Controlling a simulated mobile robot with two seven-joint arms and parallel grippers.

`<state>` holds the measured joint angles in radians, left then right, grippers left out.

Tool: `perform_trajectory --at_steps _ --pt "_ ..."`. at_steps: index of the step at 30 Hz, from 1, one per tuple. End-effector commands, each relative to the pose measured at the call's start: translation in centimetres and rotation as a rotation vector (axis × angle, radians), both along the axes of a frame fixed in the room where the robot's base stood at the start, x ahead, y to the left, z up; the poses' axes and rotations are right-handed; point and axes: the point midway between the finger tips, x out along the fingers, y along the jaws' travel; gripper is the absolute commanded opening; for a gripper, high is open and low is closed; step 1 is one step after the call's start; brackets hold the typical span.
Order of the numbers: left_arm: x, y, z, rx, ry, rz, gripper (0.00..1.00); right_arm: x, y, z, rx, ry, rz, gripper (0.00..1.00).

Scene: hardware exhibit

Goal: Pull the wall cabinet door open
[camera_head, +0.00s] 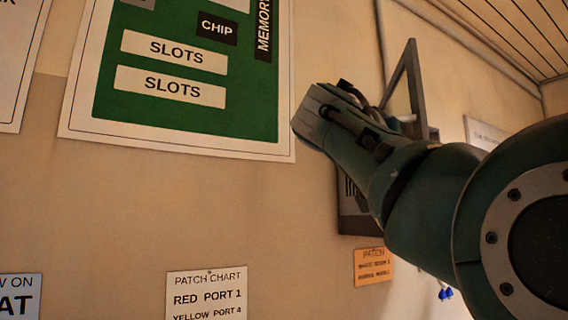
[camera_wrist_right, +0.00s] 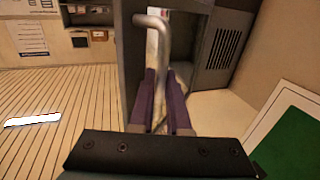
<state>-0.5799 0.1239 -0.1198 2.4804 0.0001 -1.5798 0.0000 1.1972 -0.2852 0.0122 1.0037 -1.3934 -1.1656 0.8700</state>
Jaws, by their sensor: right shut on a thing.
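The grey wall cabinet (camera_head: 352,215) is at the right in the head view, largely hidden behind my right arm. Its framed door (camera_head: 413,75) sticks out from the wall at an angle, so it stands at least partly open. In the right wrist view, the cabinet's vented body (camera_wrist_right: 222,45) is at upper right. A bent metal handle (camera_wrist_right: 152,20) runs down between the two purple fingers of my right gripper (camera_wrist_right: 164,75), which is shut on it. The fingertips are hidden in the head view. My left gripper is not in view.
A large green poster (camera_head: 190,90) hangs on the wall left of the cabinet. A patch chart (camera_head: 206,293) and an orange note (camera_head: 373,266) are below.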

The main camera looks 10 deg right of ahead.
Motion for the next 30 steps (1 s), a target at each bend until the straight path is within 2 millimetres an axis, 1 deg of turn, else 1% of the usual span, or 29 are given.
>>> perform_trajectory --at_steps 18,19,21,22,30 --pt "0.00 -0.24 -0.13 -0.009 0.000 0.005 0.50 0.29 -0.27 -0.36 0.003 0.008 -0.024 0.00" --pt "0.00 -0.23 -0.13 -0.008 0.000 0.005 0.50 0.28 -0.28 -0.36 0.003 0.008 -0.024 0.18" --pt "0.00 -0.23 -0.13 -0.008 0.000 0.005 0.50 0.26 -0.25 -0.33 0.003 0.006 -0.025 0.26" --pt "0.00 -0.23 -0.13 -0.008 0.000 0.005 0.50 0.25 -0.24 -0.31 0.003 0.006 -0.025 0.27" --pt "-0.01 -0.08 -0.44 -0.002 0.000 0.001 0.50 0.08 0.04 -0.30 0.002 0.003 -0.024 0.27"
